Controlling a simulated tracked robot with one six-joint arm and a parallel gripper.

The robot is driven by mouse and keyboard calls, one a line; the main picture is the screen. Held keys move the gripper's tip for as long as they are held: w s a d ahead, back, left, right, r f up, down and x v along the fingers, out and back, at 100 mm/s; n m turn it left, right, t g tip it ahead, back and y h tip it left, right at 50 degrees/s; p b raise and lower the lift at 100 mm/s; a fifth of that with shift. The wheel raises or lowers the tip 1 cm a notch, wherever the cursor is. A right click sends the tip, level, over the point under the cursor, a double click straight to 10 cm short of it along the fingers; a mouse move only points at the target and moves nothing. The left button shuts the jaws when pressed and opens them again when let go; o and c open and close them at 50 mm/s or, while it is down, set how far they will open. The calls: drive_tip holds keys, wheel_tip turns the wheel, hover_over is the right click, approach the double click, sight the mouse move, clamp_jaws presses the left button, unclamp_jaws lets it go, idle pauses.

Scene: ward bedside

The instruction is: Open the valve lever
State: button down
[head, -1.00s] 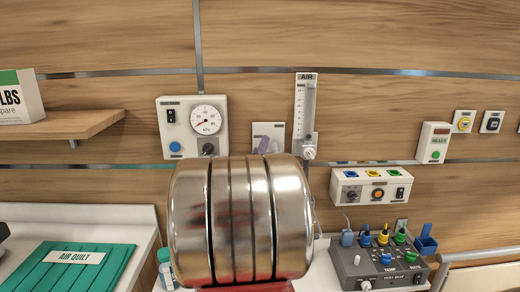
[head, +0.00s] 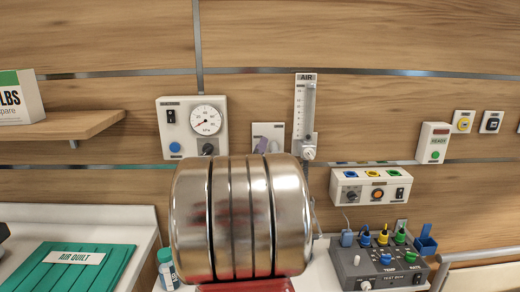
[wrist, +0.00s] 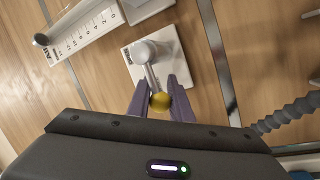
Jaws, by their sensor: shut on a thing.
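In the head view the plate (head: 268,129) is on the wall between the gauge panel and the air flowmeter. A purple finger shows in front of it; the knob is hidden there, and a large metal cylinder covers the area below.
The air flowmeter (head: 305,105) is close right of the plate, and the gauge panel (head: 180,128) is left of it. A control box (head: 370,187) is on the wall at right, above a grey unit (head: 378,265). A green quilt pack (head: 70,270) lies at lower left.

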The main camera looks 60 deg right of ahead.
drive_tip(key=shift+a+f+m, duration=0.1)
drive_tip(key=shift+m, duration=0.2)
drive_tip(key=shift+r+m, duration=0.2)
drive_tip(key=shift+m, duration=0.2)
drive_tip(key=r+m+y, duration=0.1)
drive_tip(key=m, duration=0.1)
drive_tip(key=s+r+m+g, duration=0.1)
drive_tip(key=m, duration=0.2)
drive_tip(key=d+m+y, duration=0.1)
drive_tip(key=m, duration=0.2)
drive_tip(key=shift+s+r+g+y, duration=0.3)
drive_tip(key=shift+s+r+g, duration=0.1)
drive_tip(key=m, duration=0.1)
drive_tip(key=s+m+y, duration=0.1)
drive_tip(key=m, duration=0.2)
drive_tip(key=shift+s+d+r, duration=0.3)
drive_tip(key=shift+d+r, duration=0.05)
drive_tip(key=m, duration=0.1)
drive_tip(key=s+m+y, duration=0.1)
drive_tip(key=shift+s+d+m+t+y, duration=0.1)
drive_tip(key=shift+d+m+t+y, duration=0.2)
drive_tip(key=shift+t, duration=0.1)
drive_tip(key=shift+s+d+f+m, duration=0.1)
drive_tip(key=shift+s+f+m, duration=0.15)
drive_tip(key=shift+m, duration=0.25)
drive_tip(key=shift+f, duration=0.1)
